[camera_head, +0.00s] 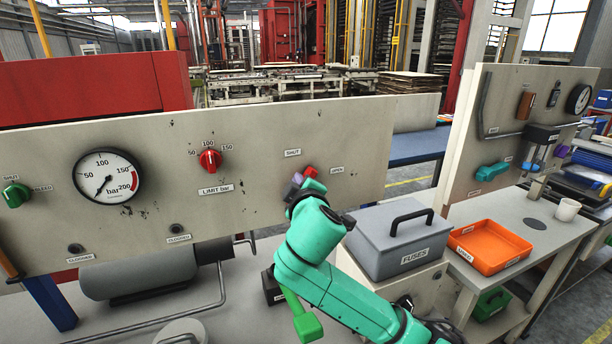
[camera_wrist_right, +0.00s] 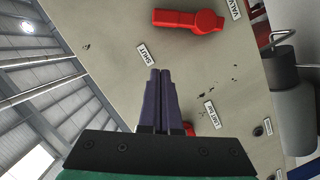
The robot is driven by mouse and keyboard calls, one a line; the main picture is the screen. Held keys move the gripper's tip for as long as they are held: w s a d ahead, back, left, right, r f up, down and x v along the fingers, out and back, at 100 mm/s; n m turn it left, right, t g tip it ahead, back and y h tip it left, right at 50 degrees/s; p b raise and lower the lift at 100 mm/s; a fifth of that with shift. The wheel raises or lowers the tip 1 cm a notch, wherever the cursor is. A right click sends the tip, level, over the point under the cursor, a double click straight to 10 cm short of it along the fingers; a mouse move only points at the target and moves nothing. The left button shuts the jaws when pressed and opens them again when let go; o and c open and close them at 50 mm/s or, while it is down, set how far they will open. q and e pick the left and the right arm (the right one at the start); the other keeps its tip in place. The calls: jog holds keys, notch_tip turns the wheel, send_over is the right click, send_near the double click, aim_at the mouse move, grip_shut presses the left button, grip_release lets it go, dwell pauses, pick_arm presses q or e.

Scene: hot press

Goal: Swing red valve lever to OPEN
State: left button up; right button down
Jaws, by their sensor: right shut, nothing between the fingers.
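The red valve lever (camera_head: 311,172) is mounted on the beige panel, partly hidden behind my right gripper. In the right wrist view the lever (camera_wrist_right: 185,19) shows whole, with its round hub and its arm pointing to that picture's left, upward on the panel. The SHUT label (camera_head: 293,152) is up and left of the lever and the OPEN label (camera_head: 337,170) is to its right. My right gripper (camera_head: 295,184) is shut and empty at the panel, on the lever's SHUT side. In the right wrist view its purple fingertips (camera_wrist_right: 160,73) appear apart from the lever. My left gripper is out of view.
The panel (camera_head: 250,130) also carries a pressure gauge (camera_head: 107,177), a red limit knob (camera_head: 210,159) and a green knob (camera_head: 15,194). A grey FUSES box (camera_head: 385,248) stands right of my arm. An orange tray (camera_head: 488,246) is farther right.

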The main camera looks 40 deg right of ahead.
jog(key=p+x, duration=0.1)
jog(key=x, duration=0.4)
jog(key=p+x, duration=0.2)
jog(key=x, duration=0.3)
jog(key=shift+w+a+r, duration=0.2)
jog(key=shift+r, duration=0.05)
jog(key=d+f, duration=0.2)
jog(key=shift+s+d+f+p, duration=0.2)
jog(key=shift+s+d+p, duration=0.1)
jog(key=shift+s+p, duration=0.1)
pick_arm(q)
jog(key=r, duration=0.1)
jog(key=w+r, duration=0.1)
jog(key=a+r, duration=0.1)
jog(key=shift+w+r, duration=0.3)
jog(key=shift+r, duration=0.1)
pick_arm(e)
jog(key=shift+s+d+f, duration=0.15)
